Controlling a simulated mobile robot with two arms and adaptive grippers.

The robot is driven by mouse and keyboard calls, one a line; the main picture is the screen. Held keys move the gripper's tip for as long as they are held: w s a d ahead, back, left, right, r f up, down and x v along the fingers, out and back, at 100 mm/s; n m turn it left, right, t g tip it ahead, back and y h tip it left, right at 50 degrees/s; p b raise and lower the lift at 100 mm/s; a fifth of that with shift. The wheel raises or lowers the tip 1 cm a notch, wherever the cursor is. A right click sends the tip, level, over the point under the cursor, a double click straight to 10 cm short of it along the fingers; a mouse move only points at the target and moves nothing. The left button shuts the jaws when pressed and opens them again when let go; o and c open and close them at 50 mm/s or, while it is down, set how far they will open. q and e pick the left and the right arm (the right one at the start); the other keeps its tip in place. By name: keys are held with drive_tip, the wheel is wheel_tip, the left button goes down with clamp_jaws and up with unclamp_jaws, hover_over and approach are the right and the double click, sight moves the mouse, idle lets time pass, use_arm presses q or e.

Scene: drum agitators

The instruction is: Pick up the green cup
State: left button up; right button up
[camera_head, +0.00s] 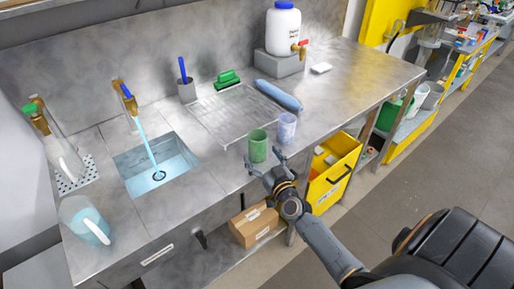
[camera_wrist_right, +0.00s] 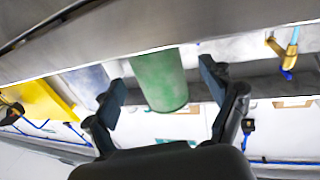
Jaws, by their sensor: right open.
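The green cup (camera_head: 258,144) stands upright near the front edge of the metal counter. My right gripper (camera_head: 265,162) is open just in front of the cup, at the counter's front edge. In the right wrist view, the green cup (camera_wrist_right: 160,80) appears between the two spread fingers of my right gripper (camera_wrist_right: 163,80), with gaps on both sides. The fingers do not look closed on it. How far they reach around the cup is hard to tell. My left gripper is not in view.
A pale blue-white cup (camera_head: 287,127) stands close to the right of the green cup. Behind are a wire drying rack (camera_head: 235,115) and a blue rolled item (camera_head: 278,94). A sink (camera_head: 155,168) with running water is left. A yellow bin (camera_head: 334,172) is below, right.

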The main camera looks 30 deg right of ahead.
sight(257, 138)
drive_tip(key=w, duration=0.2)
drive_tip(key=w+d, duration=0.1)
drive_tip(key=w, duration=0.1)
drive_tip(key=shift+w, duration=0.35)
drive_tip(key=shift+s, duration=0.15)
drive_tip(key=shift+c, duration=0.2)
drive_tip(key=c, duration=0.9)
drive_tip(key=shift+r, duration=0.15)
